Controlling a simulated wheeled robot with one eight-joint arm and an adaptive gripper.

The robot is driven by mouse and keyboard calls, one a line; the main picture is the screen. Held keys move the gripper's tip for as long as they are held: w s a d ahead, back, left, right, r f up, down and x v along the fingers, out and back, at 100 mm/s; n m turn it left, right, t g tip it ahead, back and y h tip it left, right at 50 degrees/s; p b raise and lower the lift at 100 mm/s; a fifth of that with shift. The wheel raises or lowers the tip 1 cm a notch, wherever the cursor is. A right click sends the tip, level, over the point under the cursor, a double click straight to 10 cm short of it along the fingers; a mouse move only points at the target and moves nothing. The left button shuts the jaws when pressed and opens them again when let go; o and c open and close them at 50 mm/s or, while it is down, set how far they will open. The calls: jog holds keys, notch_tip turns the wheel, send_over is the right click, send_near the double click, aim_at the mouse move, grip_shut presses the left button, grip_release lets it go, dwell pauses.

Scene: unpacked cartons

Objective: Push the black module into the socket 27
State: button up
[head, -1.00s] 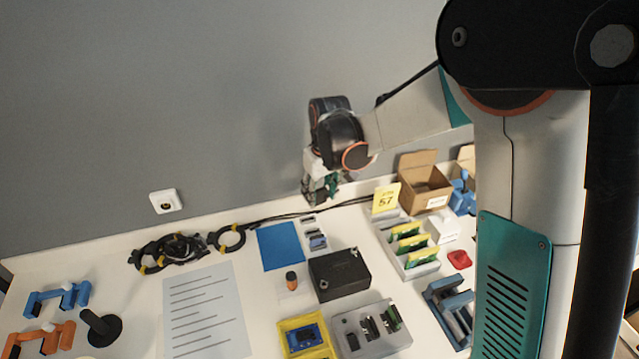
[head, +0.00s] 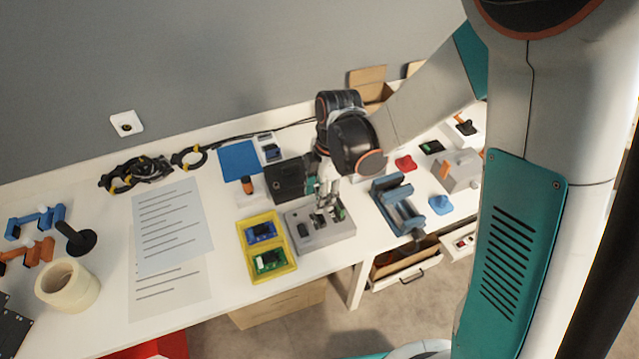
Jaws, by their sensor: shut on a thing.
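My gripper (head: 328,205) points down over the grey socket block (head: 320,238) near the front of the table. It is shut on a small dark piece, which I take to be the black module; fingers and wrist mostly hide it. Its lower end is at or just above the block's slots; I cannot tell whether it touches. Small green-and-dark parts show beside the fingers on the block. No socket number can be read in the head view, so I cannot tell which slot is 27.
A yellow tray (head: 286,271) with a blue board (head: 260,232) and a green board (head: 268,261) stands left of the block. A black box (head: 285,180) is behind it. A blue clamp-like fixture (head: 400,205) stands to the right. White paper sheets (head: 168,225) lie left.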

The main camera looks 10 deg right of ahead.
jog(key=shift+f+b, duration=1.85)
jog(key=shift+f, duration=1)
jog(key=shift+f+b, duration=0.65)
jog(key=shift+b, duration=0.4)
dwell(0.7)
jog(key=o, duration=1)
jog(key=shift+c, duration=0.2)
jog(key=shift+r, duration=0.1)
notch_tip(320, 180, up, 12)
jog(key=d, duration=0.1)
jog(key=shift+w+d, duration=0.25)
jog(key=shift+d, duration=0.05)
